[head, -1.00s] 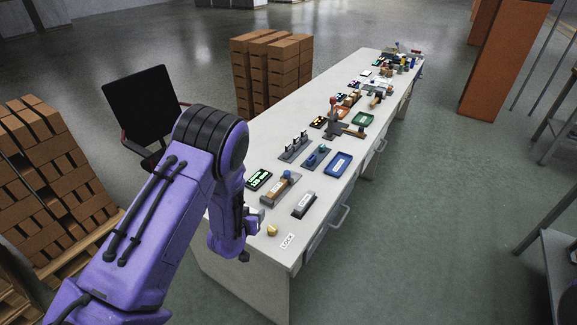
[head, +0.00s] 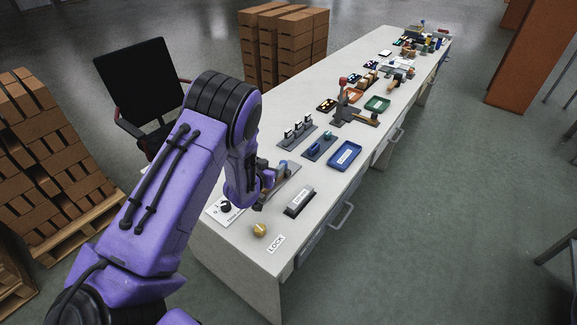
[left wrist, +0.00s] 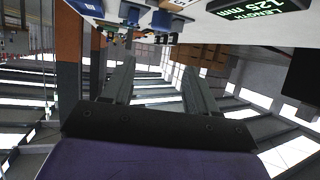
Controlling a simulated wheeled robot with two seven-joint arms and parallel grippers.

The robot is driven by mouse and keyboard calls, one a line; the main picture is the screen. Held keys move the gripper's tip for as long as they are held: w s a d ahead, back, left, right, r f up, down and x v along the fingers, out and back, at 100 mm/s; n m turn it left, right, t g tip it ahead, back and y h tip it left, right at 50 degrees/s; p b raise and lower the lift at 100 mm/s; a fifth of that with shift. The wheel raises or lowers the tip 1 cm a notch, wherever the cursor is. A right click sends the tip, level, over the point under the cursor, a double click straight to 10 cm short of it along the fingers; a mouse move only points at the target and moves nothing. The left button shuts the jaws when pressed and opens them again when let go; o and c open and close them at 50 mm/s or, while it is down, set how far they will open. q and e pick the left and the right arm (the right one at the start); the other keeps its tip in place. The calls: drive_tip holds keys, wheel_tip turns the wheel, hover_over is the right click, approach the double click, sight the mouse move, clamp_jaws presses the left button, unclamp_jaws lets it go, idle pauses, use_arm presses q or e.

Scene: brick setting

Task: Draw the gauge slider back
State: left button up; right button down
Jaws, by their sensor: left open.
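The gauge (head: 286,183) is a grey rail on the near end of the table with a blue-topped slider (head: 282,166). My left gripper (head: 268,180) is at the gauge's near side and partly covers it. I cannot tell in the head view whether it touches the slider. In the left wrist view the two fingers (left wrist: 159,64) stand apart with nothing between them. A black display (left wrist: 250,9) with green writing, reading about LENGTH 125 mm, shows at the top of that view; my arm hides it in the head view. My right gripper is out of view.
On the white table (head: 228,240) are a dark block (head: 299,201), a brass knob (head: 260,230), a LOCK label (head: 276,244), a rotary switch (head: 225,207) and a blue tray (head: 345,156). Several more devices stand farther back.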

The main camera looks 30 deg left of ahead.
sight(284, 161)
use_arm(q)
wheel_tip(284, 161, down, 2)
drive_tip(key=shift+f+b, duration=0.2)
drive_tip(key=shift+b, duration=0.6)
drive_tip(key=shift+w+f, duration=0.1)
drive_tip(key=shift+w, duration=0.15)
drive_tip(key=p+x, duration=0.1)
drive_tip(key=x, duration=0.9)
drive_tip(key=shift+w+d, duration=0.1)
drive_tip(key=shift+w, duration=0.05)
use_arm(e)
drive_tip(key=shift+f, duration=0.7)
